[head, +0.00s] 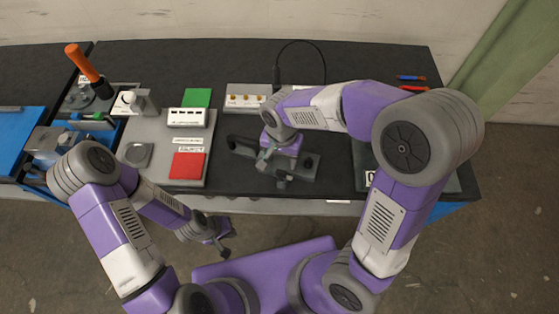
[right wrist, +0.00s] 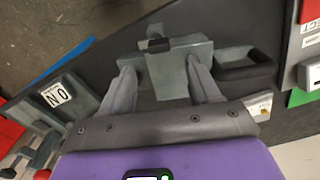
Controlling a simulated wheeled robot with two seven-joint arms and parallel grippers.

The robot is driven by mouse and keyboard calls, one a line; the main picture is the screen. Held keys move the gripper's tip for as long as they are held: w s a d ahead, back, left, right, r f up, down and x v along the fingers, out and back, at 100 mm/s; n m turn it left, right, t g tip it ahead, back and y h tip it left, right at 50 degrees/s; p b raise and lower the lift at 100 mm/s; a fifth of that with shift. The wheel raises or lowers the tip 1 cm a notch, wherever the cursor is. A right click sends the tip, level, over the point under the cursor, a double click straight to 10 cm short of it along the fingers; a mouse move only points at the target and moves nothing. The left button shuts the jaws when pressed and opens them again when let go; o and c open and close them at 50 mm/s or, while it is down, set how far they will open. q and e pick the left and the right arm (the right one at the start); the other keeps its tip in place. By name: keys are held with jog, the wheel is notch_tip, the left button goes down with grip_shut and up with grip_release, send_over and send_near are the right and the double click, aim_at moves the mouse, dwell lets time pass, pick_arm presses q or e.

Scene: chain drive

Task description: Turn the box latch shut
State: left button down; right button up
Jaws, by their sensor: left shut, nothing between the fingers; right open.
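A dark grey fixture (head: 241,146) lies on the black bench, mostly under my right gripper. In the right wrist view it shows as a grey plate-like block (right wrist: 172,72) with a small black knob (right wrist: 157,44) at its far edge and a dark loop handle (right wrist: 246,66) on the right. I cannot tell for sure which part is the latch. My right gripper (head: 272,160) is open, its fingers on either side of the grey block, with no grip on it. My left gripper (head: 222,246) is shut and empty, low in front of the bench edge.
Left of the fixture stands a grey board with a green square (head: 197,98) and a red square (head: 188,166). An orange-handled tool (head: 84,64) stands at the far left. A labelled grey unit (right wrist: 62,97) lies to the right of the fixture.

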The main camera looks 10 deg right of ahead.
aim_at(281, 172)
notch_tip(281, 172, down, 6)
jog(key=shift+s+f+b, duration=0.15)
jog(key=shift+f+b, duration=0.1)
jog(key=shift+b, duration=0.25)
jog(key=c, duration=1)
jog(key=shift+c, duration=0.3)
